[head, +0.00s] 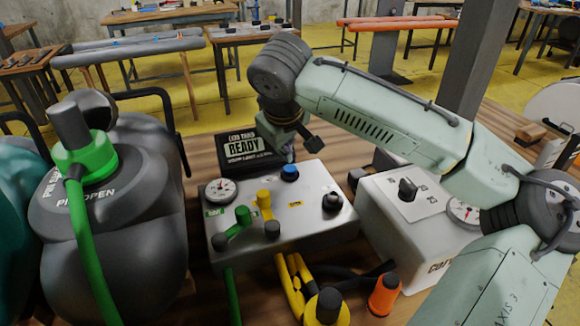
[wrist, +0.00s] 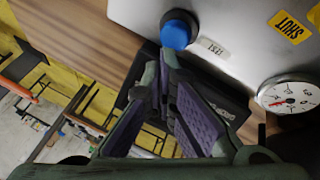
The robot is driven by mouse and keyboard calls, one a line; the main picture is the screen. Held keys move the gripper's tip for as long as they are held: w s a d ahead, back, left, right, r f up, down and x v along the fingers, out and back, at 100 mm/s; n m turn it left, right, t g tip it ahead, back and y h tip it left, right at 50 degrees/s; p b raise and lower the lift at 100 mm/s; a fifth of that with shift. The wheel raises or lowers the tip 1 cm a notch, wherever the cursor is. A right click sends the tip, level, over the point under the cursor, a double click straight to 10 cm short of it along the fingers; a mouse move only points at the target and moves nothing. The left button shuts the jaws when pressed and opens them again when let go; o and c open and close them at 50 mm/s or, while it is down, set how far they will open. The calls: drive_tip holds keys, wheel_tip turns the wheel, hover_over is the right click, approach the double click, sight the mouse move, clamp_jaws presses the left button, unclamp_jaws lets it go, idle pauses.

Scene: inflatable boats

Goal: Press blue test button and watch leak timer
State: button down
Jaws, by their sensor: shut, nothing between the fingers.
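The blue test button (head: 290,172) sits on top of a metal control box (head: 320,222), near its back edge. In the wrist view the blue button (wrist: 178,33) is beside a small TEST label (wrist: 214,48). My gripper (head: 289,154) is shut and empty, with its tips just behind and above the button. In the wrist view my gripper's tips (wrist: 166,58) show right by the button's edge; I cannot tell whether they touch it. A black display (head: 245,150) behind the box reads READY; its other lines are too small to read surely.
The box carries a gauge (head: 220,190), a green valve handle (head: 242,215), a yellow handle (head: 264,203) and a black knob (head: 333,202). A white unit (head: 405,222) stands close on the right. A grey inflatable (head: 115,215) with a green hose fills the left.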

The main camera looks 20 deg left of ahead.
sight(286, 166)
drive_tip(key=shift+f, duration=0.1)
drive_tip(key=shift+f, duration=0.3)
drive_tip(key=shift+f+b, duration=0.45)
drive_tip(key=shift+f, duration=0.1)
idle(0.5)
idle(0.4)
drive_tip(key=shift+r+p, duration=0.85)
drive_tip(key=shift+r, duration=0.1)
wheel_tip(286, 166, up, 5)
drive_tip(key=p, duration=0.4)
idle(0.5)
